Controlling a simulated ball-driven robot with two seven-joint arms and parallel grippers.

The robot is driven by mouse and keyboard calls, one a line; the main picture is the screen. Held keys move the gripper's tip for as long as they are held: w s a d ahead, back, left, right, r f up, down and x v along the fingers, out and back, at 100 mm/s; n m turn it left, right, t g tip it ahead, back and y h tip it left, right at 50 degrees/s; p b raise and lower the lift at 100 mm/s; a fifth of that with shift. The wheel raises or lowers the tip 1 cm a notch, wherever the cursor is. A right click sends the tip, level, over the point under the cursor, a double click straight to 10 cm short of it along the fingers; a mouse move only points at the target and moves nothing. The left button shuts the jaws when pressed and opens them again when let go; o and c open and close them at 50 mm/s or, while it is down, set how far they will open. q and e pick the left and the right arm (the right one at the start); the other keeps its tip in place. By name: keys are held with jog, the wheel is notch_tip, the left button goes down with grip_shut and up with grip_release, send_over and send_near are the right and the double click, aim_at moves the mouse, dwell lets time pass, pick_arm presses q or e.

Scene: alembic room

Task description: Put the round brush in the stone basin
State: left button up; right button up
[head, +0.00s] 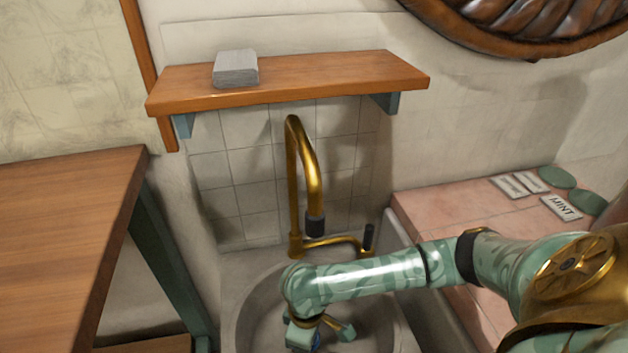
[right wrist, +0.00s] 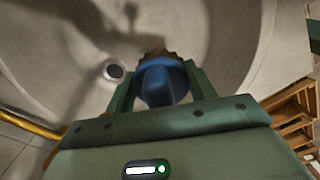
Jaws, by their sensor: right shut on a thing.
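The round brush (right wrist: 162,84) has a blue body with brown bristles at its far end. My right gripper (right wrist: 160,92) is shut on its blue body in the right wrist view. In the head view my right gripper (head: 318,335) is over the stone basin (head: 240,318), low in the picture, and only a speck of blue shows there. The grey basin also fills the right wrist view (right wrist: 50,50), with its drain left of the brush. I cannot tell whether the bristles touch the basin's floor. My left gripper is not in view.
A brass tap (head: 294,190) rises behind the basin, with a side lever (head: 368,238). A wooden shelf (head: 320,78) holding a grey block (head: 236,69) is above. A wooden table (head: 60,220) stands left; a pink tiled counter (head: 450,215) with labels lies right.

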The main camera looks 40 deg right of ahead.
jog(key=d+f+n+b, duration=0.1)
jog(key=f+n, duration=0.1)
jog(key=f, duration=0.1)
jog(key=w+d+f+n+b, duration=0.1)
jog(key=d+f+n+b, duration=0.1)
jog(key=f, duration=0.2)
jog(key=w+d+f+n+b, duration=0.1)
jog(key=f+n, duration=0.1)
jog(key=f, duration=0.2)
jog(key=shift+d+f+n+b, duration=0.1)
jog(key=shift+d+n+b, duration=0.2)
jog(key=shift+d+b, duration=0.1)
jog(key=shift+f, duration=0.15)
notch_tip(320, 180, down, 4)
jog(key=b, duration=0.3)
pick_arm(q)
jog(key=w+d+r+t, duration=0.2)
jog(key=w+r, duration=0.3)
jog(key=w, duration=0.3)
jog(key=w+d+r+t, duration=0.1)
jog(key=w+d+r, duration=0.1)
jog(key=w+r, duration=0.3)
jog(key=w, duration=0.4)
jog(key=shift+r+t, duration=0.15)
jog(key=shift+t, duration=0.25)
pick_arm(e)
jog(key=shift+w+r, duration=0.1)
jog(key=shift+r, duration=0.15)
